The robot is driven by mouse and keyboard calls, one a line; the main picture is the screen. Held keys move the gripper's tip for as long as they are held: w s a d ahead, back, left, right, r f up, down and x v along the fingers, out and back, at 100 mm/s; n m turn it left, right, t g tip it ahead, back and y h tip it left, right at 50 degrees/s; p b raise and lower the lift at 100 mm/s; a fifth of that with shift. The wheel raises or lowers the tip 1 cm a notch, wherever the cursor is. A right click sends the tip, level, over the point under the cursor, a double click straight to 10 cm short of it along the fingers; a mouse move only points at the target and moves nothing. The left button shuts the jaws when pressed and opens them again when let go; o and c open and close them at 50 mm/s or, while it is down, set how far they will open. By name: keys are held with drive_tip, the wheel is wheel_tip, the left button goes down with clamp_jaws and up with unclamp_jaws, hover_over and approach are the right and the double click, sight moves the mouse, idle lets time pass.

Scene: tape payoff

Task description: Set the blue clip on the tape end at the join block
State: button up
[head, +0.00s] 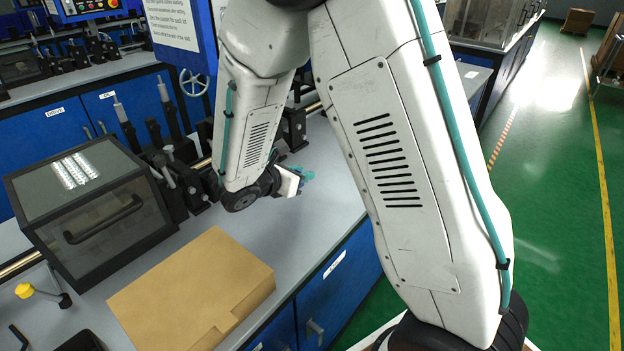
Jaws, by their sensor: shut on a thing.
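My gripper (303,175) is low over the grey bench top, near the bench's front edge. Teal parts show at its tip, past a white block. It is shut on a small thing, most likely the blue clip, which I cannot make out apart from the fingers. My own arm hides much of the bench around it. I cannot pick out the tape end or the join block. Black fixtures (293,128) stand just behind the gripper, and I cannot tell whether the join block is among them.
A dark box with a clear lid (100,212) stands on the bench at left. A cardboard box (195,290) lies in front of it. Bare bench top (335,200) shows right of the gripper. Green floor lies beyond.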

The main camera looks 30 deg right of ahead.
sight(300, 200)
drive_tip(key=shift+a+f, duration=0.15)
drive_tip(key=shift+f, duration=2.6)
drive_tip(key=o, duration=0.9)
drive_tip(key=shift+f, duration=0.1)
drive_tip(key=shift+o, duration=0.2)
